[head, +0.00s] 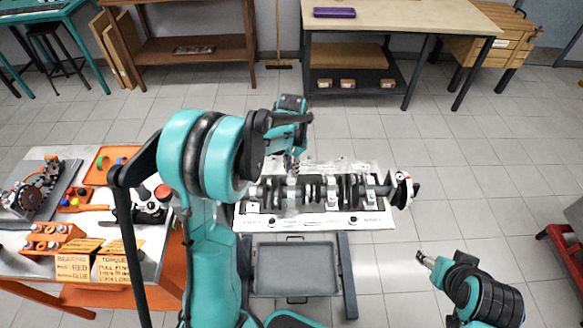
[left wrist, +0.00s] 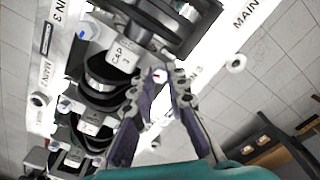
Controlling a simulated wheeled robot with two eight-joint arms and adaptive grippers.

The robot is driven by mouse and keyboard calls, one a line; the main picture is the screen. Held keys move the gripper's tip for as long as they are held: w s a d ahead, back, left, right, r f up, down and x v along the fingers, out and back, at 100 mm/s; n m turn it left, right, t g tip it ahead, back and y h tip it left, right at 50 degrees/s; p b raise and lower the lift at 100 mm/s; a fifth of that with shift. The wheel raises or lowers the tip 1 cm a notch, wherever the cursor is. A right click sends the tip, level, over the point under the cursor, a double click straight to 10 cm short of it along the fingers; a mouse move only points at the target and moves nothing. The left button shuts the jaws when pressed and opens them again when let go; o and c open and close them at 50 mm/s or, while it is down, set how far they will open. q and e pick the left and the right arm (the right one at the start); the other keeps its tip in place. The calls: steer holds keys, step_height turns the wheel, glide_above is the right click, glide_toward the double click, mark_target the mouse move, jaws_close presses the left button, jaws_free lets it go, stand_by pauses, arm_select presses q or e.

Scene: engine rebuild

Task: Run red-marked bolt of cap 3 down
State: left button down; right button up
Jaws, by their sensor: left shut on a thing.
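Cap 3 (left wrist: 122,57), a pale block with a printed label, sits over the dark crankshaft in the left wrist view. The red-marked bolt (left wrist: 159,75) shows as a light head with a small red mark, beside the cap's label. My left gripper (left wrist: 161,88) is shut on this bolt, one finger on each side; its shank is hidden. In the head view my left gripper (head: 291,165) points down at the crankshaft (head: 320,190), and the arm hides part of the area. My right gripper (head: 425,258) hangs clear, lower right, its fingers too small to judge.
The white engine block (head: 315,222) carries the crankshaft on a stand with a grey tray (head: 295,270) below. A table at left holds an orange tray (head: 105,165), an orange bolt rack (head: 52,238) and yellow note cards (head: 75,264). Floor to the right is mostly clear.

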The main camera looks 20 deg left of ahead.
arm_select(q)
steer(key=m, duration=0.5)
steer(key=shift+m, duration=0.3)
steer(key=m, duration=1)
steer(key=shift+m, duration=2.6)
steer(key=c, duration=1.5)
jaws_free()
